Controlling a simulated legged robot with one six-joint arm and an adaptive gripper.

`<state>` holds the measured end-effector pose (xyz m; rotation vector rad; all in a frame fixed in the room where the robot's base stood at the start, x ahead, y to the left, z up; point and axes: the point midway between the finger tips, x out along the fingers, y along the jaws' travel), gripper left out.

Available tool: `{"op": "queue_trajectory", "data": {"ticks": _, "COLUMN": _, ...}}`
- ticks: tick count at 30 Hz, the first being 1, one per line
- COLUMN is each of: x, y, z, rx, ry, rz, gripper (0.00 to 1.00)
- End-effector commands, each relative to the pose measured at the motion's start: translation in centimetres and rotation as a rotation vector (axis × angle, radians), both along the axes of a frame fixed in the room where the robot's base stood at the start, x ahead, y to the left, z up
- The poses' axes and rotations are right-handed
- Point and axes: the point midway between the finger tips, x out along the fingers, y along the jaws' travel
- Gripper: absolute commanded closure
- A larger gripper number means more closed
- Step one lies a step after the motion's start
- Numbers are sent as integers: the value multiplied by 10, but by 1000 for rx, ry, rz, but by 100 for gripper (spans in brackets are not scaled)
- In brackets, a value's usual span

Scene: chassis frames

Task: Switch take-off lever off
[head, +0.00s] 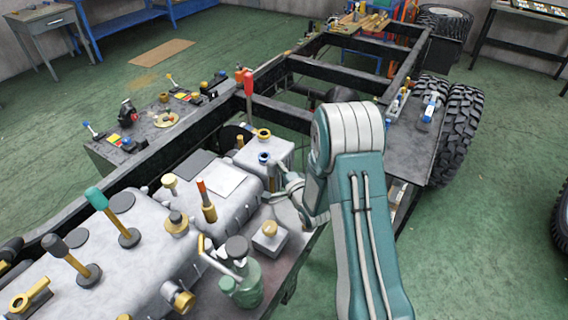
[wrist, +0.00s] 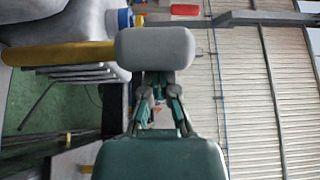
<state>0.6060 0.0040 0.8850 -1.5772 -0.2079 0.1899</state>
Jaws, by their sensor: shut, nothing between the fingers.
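My gripper (head: 277,178) is beside the grey gearbox housing, at its right end; my arm comes in from the right. In the wrist view its two fingers (wrist: 157,92) are drawn together with nothing held. A rounded grey knob (wrist: 155,48) on a yellow shaft (wrist: 60,54) lies across the view just beyond the fingertips; I cannot tell if they touch. No label marks the take-off lever. Upright levers in the head view include a red-handled one (head: 249,86), an orange-tipped one (head: 204,192), a teal-knobbed one (head: 110,212) and a dark-knobbed one (head: 68,258).
A green bottle-shaped part (head: 247,286) and a small box with a yellow knob (head: 269,236) stand near my arm. The black chassis frame (head: 310,68) runs back to large tyres (head: 460,120). A side plate (head: 160,125) carries small switches. The green floor is open at left.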

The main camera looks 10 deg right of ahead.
Motion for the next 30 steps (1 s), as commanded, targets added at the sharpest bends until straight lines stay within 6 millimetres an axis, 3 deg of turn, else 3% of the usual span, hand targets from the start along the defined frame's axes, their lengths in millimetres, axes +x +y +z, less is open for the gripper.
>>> {"op": "queue_trajectory", "data": {"ticks": 5, "x": -13, "y": 14, "z": 0, "rx": -98, "ry": -96, "rz": 2, "gripper": 100}}
{"op": "queue_trajectory", "data": {"ticks": 12, "x": -26, "y": 27, "z": 0, "rx": -94, "ry": -92, "rz": 2, "gripper": 100}}
{"op": "queue_trajectory", "data": {"ticks": 30, "x": -34, "y": 35, "z": -3, "rx": -92, "ry": -90, "rz": 2, "gripper": 100}}
